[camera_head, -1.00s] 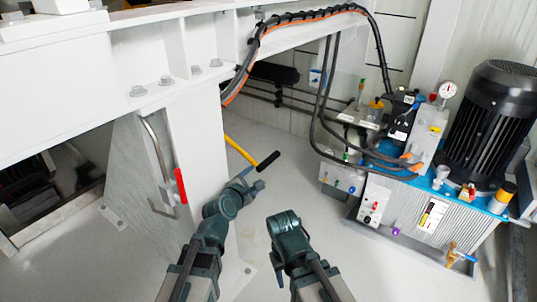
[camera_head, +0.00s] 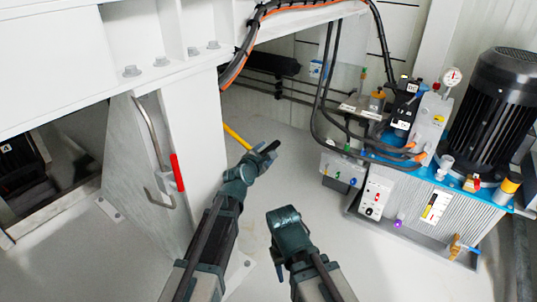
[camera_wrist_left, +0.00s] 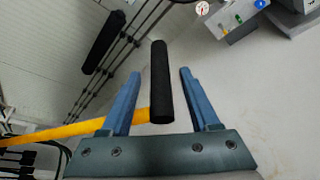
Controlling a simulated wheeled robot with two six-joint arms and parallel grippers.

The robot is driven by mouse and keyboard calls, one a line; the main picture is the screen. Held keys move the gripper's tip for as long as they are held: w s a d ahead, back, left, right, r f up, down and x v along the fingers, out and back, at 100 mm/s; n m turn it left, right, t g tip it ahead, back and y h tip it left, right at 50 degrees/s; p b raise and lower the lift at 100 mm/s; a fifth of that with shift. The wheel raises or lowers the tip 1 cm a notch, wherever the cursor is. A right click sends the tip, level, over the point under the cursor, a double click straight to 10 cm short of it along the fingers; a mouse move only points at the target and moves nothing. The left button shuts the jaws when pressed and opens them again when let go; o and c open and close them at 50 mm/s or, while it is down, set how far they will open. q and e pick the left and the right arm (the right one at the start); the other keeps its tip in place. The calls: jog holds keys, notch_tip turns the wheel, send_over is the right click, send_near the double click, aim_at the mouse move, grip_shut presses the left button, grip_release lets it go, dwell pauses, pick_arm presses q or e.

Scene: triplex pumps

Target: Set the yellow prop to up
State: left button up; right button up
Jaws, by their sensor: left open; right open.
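The yellow prop (camera_head: 236,137) sticks out from behind the white steel post in the head view, with a black grip at its end. In the left wrist view the yellow bar (camera_wrist_left: 50,133) comes in from the left and meets the black grip (camera_wrist_left: 160,85). My left gripper (camera_head: 264,153) is at the grip; in its wrist view the blue fingers (camera_wrist_left: 158,95) stand open on either side of the grip, with gaps showing. The prop's far end is hidden behind the post. My right gripper (camera_head: 277,262) is lower in the head view, away from the prop, with nothing seen in it.
A white post (camera_head: 195,150) with a red-gripped handle (camera_head: 177,172) stands left of my left arm. A hydraulic unit with a black motor (camera_head: 495,110) and hoses is at the right. Grey floor (camera_head: 310,190) is clear between them.

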pick_arm(q)
jog(key=shift+x, duration=1.35)
grip_shut()
dwell(0.5)
